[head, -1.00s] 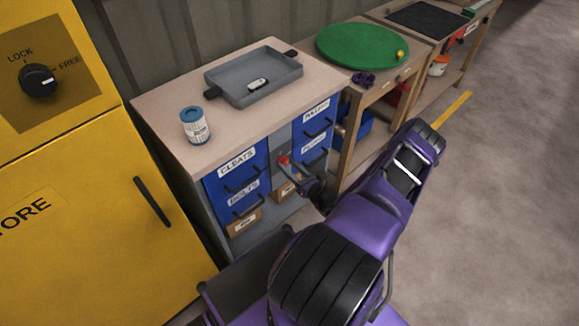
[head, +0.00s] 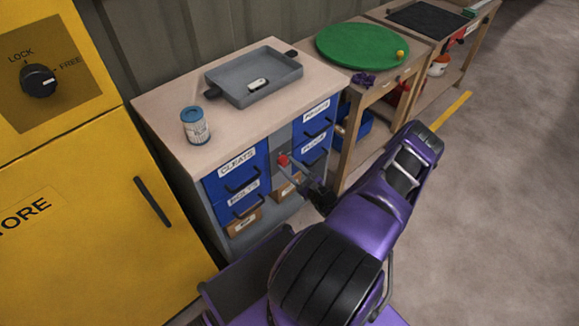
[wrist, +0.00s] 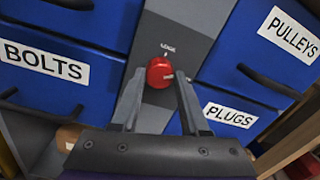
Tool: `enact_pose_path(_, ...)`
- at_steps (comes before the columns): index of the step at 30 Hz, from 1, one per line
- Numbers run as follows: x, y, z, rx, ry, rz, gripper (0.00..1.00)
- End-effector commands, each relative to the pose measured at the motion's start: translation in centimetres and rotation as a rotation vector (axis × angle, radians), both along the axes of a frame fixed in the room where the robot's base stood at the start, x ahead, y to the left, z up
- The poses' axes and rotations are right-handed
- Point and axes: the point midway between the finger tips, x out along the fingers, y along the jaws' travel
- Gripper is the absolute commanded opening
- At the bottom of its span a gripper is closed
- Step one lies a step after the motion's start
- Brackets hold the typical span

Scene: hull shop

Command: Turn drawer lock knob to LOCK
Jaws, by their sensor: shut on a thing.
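The red drawer lock knob (head: 283,159) sits on the grey strip between the two columns of blue drawers. In the wrist view the knob (wrist: 159,73) is round, with a short white mark above it and a small label (wrist: 168,48) that is too blurred to read surely. My gripper (wrist: 160,80) is shut on the knob, one finger on each side. In the head view my gripper (head: 299,172) reaches the knob from the front right, and its fingers partly hide the strip below.
Blue drawers marked BOLTS (wrist: 45,62), PLUGS (wrist: 231,116) and PULLEYS (wrist: 292,35) have black handles close around my gripper. A yellow cabinet with a black LOCK/FREE knob (head: 39,80) stands left.

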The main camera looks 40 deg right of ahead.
Motion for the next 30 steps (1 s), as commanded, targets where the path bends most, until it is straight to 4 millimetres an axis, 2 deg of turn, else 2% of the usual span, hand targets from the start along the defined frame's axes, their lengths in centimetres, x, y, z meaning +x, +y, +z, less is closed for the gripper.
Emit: enact_pose_path(30, -0.09, -0.06, -0.2, -0.919, -0.07, 0.0, 0.0)
